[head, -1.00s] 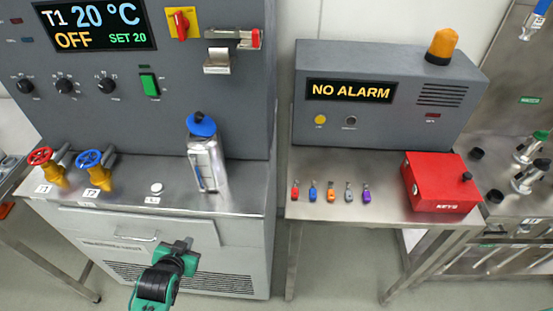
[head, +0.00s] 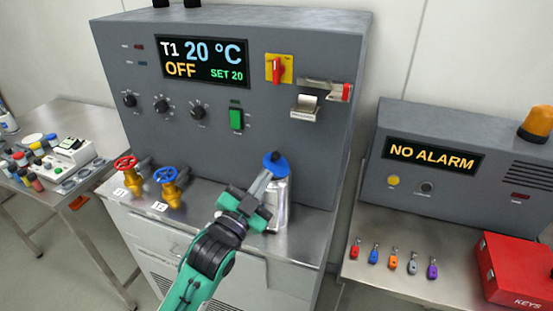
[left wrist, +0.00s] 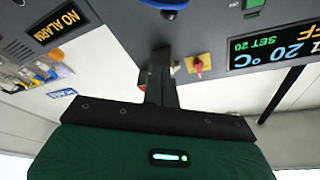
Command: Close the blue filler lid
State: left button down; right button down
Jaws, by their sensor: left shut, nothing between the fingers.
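The blue filler lid (head: 281,165) is at the top of a silver filler vessel (head: 279,205) on the steel bench in front of the grey control cabinet. Its round face with a dark knob shows; I cannot tell its exact angle. My left gripper (head: 266,177) is shut and empty, its fingers pointing up at the lid's near left side. Whether they touch it is unclear. In the left wrist view the shut fingers (left wrist: 160,62) show, and a piece of blue (left wrist: 165,4), likely the lid, is cut by the top edge. My right gripper is not in view.
A red-handled valve (head: 127,167) and a blue-handled valve (head: 167,178) stand left of my gripper. A latch bracket (head: 305,105) juts from the cabinet above right. Several key tags (head: 394,257) and a red key box (head: 512,270) are on the right table.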

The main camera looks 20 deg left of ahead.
pick_arm(q)
notch_tip(320, 180, up, 3)
jog(key=p, duration=0.4)
send_over(265, 164)
jog(key=d, duration=0.5)
jog(key=f, duration=0.1)
jog(key=a+f+p, duration=0.1)
jog(key=shift+w+a+f, duration=0.1)
jog(key=shift+a+f, duration=0.2)
jog(key=shift+f, duration=0.05)
jog(key=shift+a+f, duration=0.25)
jog(key=shift+f, duration=0.15)
jog(key=shift+a, duration=0.1)
